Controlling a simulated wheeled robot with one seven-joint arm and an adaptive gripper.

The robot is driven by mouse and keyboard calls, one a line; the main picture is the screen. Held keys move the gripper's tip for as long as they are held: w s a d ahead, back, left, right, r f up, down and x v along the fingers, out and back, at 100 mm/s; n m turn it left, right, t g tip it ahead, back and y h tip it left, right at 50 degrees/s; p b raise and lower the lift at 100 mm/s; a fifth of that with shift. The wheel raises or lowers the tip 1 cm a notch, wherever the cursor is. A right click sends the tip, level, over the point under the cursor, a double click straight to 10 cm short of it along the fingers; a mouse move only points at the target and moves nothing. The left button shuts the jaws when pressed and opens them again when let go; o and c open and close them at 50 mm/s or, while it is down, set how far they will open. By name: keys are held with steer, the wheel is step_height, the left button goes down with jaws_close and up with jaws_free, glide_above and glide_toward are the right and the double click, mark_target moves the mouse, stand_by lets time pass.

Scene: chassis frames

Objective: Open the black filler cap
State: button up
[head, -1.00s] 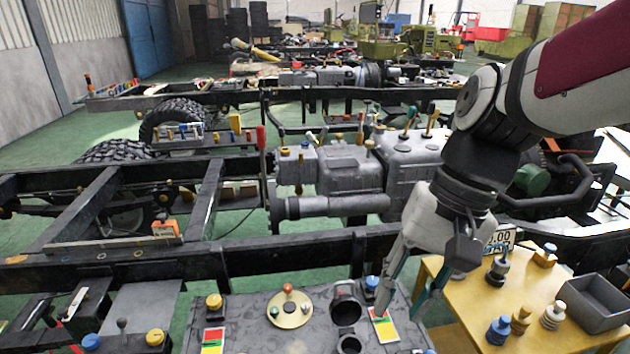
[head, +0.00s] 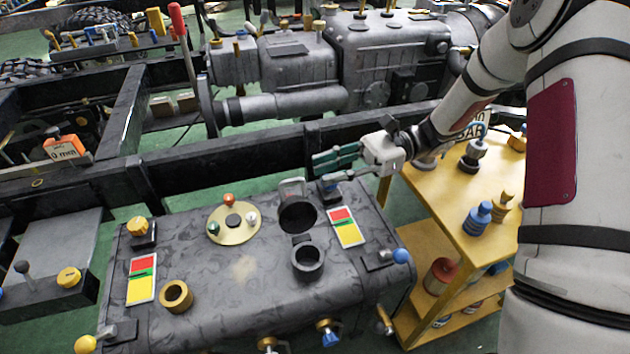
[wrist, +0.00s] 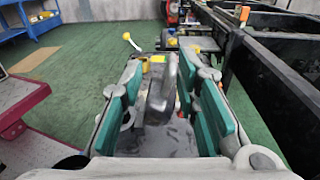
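The black filler cap (head: 292,188) shows in the head view as a dark grey flap. It stands upright behind the dark round opening of a filler neck (head: 298,216) on the grey tank (head: 215,280). My gripper (head: 316,169) is just right of and above the cap, with its fingers pointing left. In the wrist view, the teal finger pads of my gripper (wrist: 168,95) are spread apart and empty. The upright grey cap (wrist: 168,82) appears beyond and between them, with the tank top below. I cannot tell whether a finger touches it.
A second black neck (head: 308,262) and a brass ring (head: 176,296) stand on the tank. A red-yellow label plate (head: 346,227) lies to their right. A yellow shelf (head: 440,190) with knobs stands right. A black chassis rail (head: 240,160) runs behind the tank.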

mark_target(299, 179)
steer(key=shift+m+t+y, duration=0.4)
steer(key=shift+m+y, duration=0.1)
steer(key=shift+m, duration=0.1)
steer(key=shift+s+a+f+b, duration=0.1)
steer(key=shift+a+f+b, duration=0.2)
steer(key=shift+a, duration=0.7)
steer(key=shift+s+a+f+b, duration=0.1)
steer(key=shift+a+f+b, duration=0.2)
steer(key=shift+a, duration=0.75)
steer(key=shift+a+f+b, duration=0.25)
steer(key=shift+a+f, duration=0.1)
steer(key=shift+a, duration=0.65)
steer(key=shift+c, duration=0.6)
jaws_close()
